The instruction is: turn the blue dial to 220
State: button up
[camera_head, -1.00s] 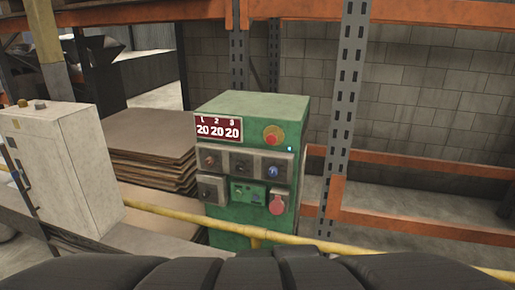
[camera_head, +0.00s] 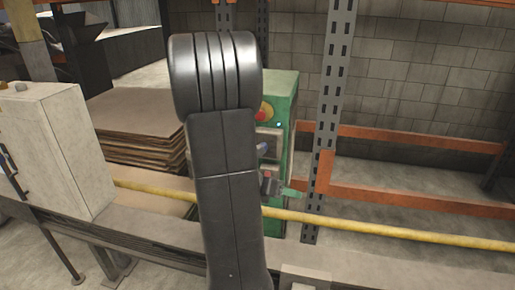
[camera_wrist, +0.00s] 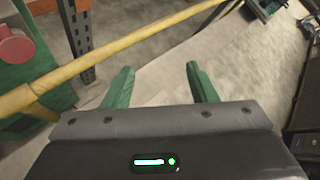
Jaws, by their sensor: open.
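The green cabinet (camera_head: 288,100) stands behind the yellow rail, mostly hidden by my raised arm in the head view. Its display is hidden, so I cannot read the values now. A grey dial plate (camera_head: 269,142) shows at the arm's right edge, with a bluish spot that may be the blue dial; its setting cannot be read. In the wrist view my gripper (camera_wrist: 160,68) is open and empty, its two green fingers apart above the floor. The cabinet's lower part (camera_wrist: 25,110) shows at the left there, apart from the fingers, with a round red part (camera_wrist: 14,45).
A yellow rail (camera_head: 400,231) runs across in front of the cabinet, and it crosses the wrist view (camera_wrist: 120,48) near the fingers. A perforated grey post (camera_head: 329,110) stands right of the cabinet. A pale box (camera_head: 60,150) and stacked brown sheets (camera_head: 140,125) are at left.

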jog(key=w+a+f+n+t, duration=0.2)
jog(key=w+a+n+t, duration=0.9)
jog(key=w+a+n, duration=0.65)
jog(key=w+d+n+p, duration=0.1)
jog(key=w+d+p, duration=0.3)
jog(key=w+d, duration=0.4)
jog(key=d, duration=0.3)
jog(key=shift+w+d+f, duration=0.25)
jog(key=shift+w, duration=0.1)
jog(key=c, duration=1)
